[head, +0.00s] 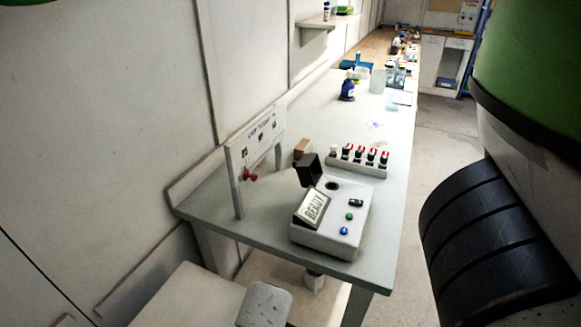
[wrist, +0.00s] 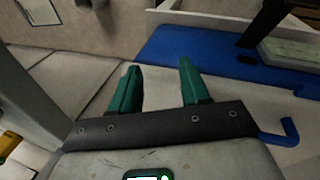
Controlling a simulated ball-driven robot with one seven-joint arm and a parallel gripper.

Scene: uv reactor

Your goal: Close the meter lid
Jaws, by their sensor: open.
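The meter (head: 322,237) is a white box near the front end of the long white bench in the head view. It carries a tilted display reading READY (head: 313,207), a dark round opening (head: 332,185), a black switch and green and blue buttons. Its dark brown lid (head: 309,171) stands raised and tilted at the meter's back left, away from the opening. My gripper (wrist: 160,67) shows only in the wrist view, with its two teal fingers apart and nothing between them. The meter and lid are not recognizable in the wrist view, so their distance from the gripper cannot be told.
A white rack (head: 357,167) of red-and-black-topped vials stands behind the meter. A white panel stand (head: 257,142) with a red knob is to its left. A blue bottle (head: 347,91) stands farther back. The wrist view shows a blue surface (wrist: 190,48). Floor is clear right of the bench.

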